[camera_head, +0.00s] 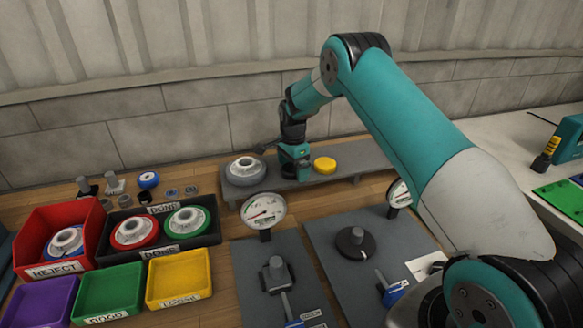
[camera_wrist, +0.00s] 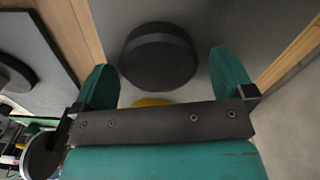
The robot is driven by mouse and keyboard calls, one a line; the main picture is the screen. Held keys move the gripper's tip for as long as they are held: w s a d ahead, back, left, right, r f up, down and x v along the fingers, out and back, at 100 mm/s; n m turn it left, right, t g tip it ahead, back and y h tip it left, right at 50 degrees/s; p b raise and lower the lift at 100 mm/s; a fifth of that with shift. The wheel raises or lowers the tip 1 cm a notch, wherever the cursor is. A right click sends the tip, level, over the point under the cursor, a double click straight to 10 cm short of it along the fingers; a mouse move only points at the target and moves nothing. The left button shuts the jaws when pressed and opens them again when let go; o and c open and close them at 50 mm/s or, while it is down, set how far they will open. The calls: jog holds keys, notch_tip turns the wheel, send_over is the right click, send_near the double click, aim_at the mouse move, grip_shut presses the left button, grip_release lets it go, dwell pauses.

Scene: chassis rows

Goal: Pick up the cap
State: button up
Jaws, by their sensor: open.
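A dark round cap (camera_wrist: 158,55) lies flat on the grey shelf in the wrist view, between the two teal fingertips and just beyond them in the picture. My gripper (camera_wrist: 165,68) is open around an empty gap, and I see no contact with the cap. In the head view my gripper (camera_head: 295,168) is low over the grey shelf (camera_head: 345,172), and the dark cap is not clear there. A yellow round cap (camera_head: 325,165) lies on the shelf just right of my gripper. In the wrist view the yellow cap (camera_wrist: 150,102) is mostly hidden behind the gripper bar.
A grey flanged part (camera_head: 246,168) stands at the shelf's left end. Two dial gauges (camera_head: 264,210) (camera_head: 399,193) stand in front. A black disc (camera_head: 355,243) lies on the right mat. Red, black and coloured bins (camera_head: 178,278) fill the left. The wall is close behind.

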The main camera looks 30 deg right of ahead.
jog(key=c, duration=0.9)
jog(key=shift+c, duration=0.2)
